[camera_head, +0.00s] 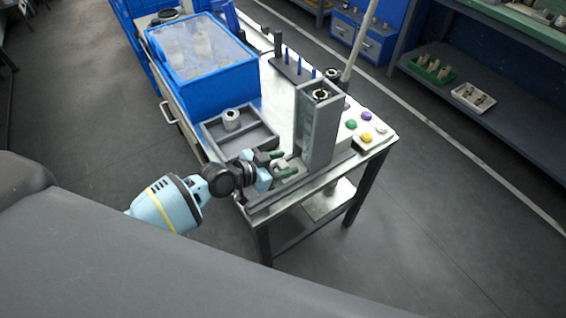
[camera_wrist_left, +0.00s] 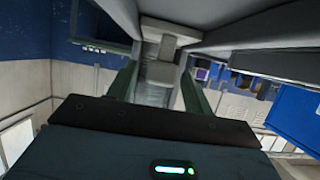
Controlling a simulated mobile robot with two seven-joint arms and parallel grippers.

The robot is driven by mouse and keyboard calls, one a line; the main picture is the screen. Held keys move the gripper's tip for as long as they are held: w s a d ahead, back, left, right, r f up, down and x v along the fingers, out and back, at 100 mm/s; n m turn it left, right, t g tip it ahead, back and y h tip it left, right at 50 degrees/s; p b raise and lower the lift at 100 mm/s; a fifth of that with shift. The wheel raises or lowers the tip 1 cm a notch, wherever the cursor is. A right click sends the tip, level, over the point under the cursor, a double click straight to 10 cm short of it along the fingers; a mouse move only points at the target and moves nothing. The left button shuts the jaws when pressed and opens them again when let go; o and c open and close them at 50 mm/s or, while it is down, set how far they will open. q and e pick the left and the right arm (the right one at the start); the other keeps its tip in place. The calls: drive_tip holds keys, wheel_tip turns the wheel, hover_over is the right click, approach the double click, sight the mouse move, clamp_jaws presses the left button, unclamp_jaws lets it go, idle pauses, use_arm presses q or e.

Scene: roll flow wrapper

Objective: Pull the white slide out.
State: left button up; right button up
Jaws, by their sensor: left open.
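The white slide (camera_head: 289,163) is a small pale block low at the foot of the grey tower (camera_head: 318,125), on the near end of the table. My left gripper (camera_head: 282,164) is open, with its green fingers on either side of the slide's outer end. In the left wrist view the slide (camera_wrist_left: 165,48) shows as a pale stepped piece with a narrow neck, between the fingers (camera_wrist_left: 160,70) and under grey walls. I cannot tell whether either finger touches it. My right gripper is not in view.
A grey divided tray (camera_head: 240,140) holding a metal cylindrical part (camera_head: 232,119) stands left of the tower. A blue bin (camera_head: 205,70) with a clear top is behind it. A button panel (camera_head: 366,131) is at the right. A grey rail (camera_head: 300,190) runs along the near edge.

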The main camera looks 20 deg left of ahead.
use_arm(q)
drive_tip(key=shift+w+d, duration=0.1)
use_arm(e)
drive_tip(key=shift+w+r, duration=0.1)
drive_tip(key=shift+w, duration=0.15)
